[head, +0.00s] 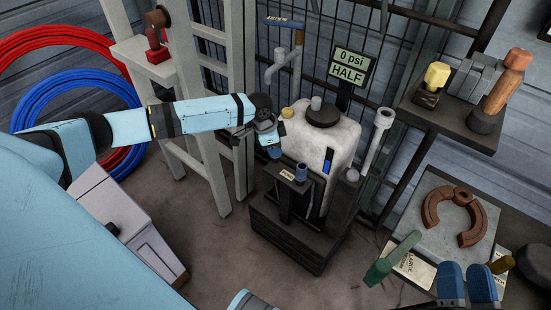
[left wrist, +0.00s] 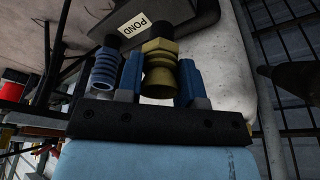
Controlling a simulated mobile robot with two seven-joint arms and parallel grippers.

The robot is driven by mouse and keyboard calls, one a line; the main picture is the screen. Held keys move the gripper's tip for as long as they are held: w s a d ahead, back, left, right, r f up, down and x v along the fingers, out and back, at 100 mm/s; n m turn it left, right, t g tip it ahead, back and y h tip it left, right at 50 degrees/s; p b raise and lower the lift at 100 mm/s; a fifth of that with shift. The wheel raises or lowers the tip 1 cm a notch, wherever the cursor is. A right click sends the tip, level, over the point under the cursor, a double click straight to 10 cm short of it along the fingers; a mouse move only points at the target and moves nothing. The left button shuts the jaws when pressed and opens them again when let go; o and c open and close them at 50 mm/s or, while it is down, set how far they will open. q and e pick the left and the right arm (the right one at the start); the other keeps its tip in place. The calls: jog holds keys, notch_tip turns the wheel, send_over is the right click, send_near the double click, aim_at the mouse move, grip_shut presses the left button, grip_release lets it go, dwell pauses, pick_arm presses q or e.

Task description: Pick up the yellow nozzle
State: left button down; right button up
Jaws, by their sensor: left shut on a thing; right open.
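My left gripper (head: 273,152) is beside the white tank, over the dark holder. In the left wrist view the yellow brass nozzle (left wrist: 160,68) sits between its two blue fingers, and the gripper (left wrist: 160,85) is shut on it. In the head view the nozzle is hidden by the gripper. A blue nozzle (head: 301,172) stands upright in the holder, just right of the gripper; it also shows in the left wrist view (left wrist: 104,68), left of the fingers. My right gripper (head: 467,284) is open at the bottom right, near a green-handled tool.
A tap (head: 297,40) is behind. A white ladder (head: 205,160) stands left. A shelf and a bench with a brown horseshoe (head: 440,205) are at right.

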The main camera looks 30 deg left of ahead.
pick_arm(q)
jog(key=shift+r+p, duration=1.7)
jog(key=shift+p, duration=0.1)
